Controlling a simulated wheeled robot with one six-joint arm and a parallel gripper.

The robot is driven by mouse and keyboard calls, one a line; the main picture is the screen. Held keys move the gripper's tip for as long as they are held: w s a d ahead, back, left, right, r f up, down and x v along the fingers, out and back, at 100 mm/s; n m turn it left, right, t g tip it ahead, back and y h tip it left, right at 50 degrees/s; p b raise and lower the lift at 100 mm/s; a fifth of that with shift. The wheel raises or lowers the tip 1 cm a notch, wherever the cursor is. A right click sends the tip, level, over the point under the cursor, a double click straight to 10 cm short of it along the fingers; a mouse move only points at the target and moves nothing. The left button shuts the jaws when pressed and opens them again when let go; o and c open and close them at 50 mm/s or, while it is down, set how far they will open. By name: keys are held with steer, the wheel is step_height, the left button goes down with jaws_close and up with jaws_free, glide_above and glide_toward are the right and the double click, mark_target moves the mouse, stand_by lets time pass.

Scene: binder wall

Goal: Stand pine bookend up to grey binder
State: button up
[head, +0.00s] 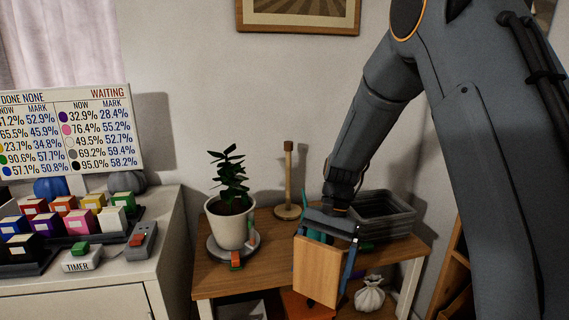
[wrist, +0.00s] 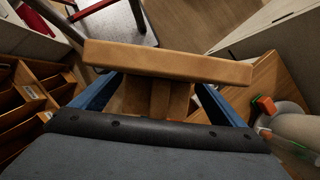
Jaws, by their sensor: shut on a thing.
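The pine bookend (head: 318,272), a light wooden piece with a broad flat panel, hangs in my gripper (head: 326,248) in front of the wooden table. In the wrist view the bookend (wrist: 165,63) lies across between the two blue fingers (wrist: 158,88), with a narrower wooden part behind its front edge. The gripper is shut on it, and the bookend is clear of any shelf. I cannot make out the grey binder in either view.
The wooden table (head: 275,247) holds a potted plant (head: 231,215), a wooden post (head: 288,180) and a grey bin (head: 385,213). A white sack (head: 369,295) is below. A compartmented wooden shelf (wrist: 30,118) stands at left in the wrist view. A white cabinet (head: 100,270) carries coloured blocks.

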steer(key=d+f+n+h, duration=0.1)
steer(key=d+f+n, duration=0.2)
steer(key=d+f, duration=0.2)
steer(key=d+f+n+h, duration=0.1)
steer(key=d+f+n, duration=0.2)
steer(key=d+f, duration=0.3)
step_height(320, 180, down, 5)
steer(key=shift+r+n+g+h, duration=0.1)
steer(key=shift+n+g+h, duration=0.2)
steer(key=shift+s+a, duration=0.1)
steer(key=shift+s, duration=0.05)
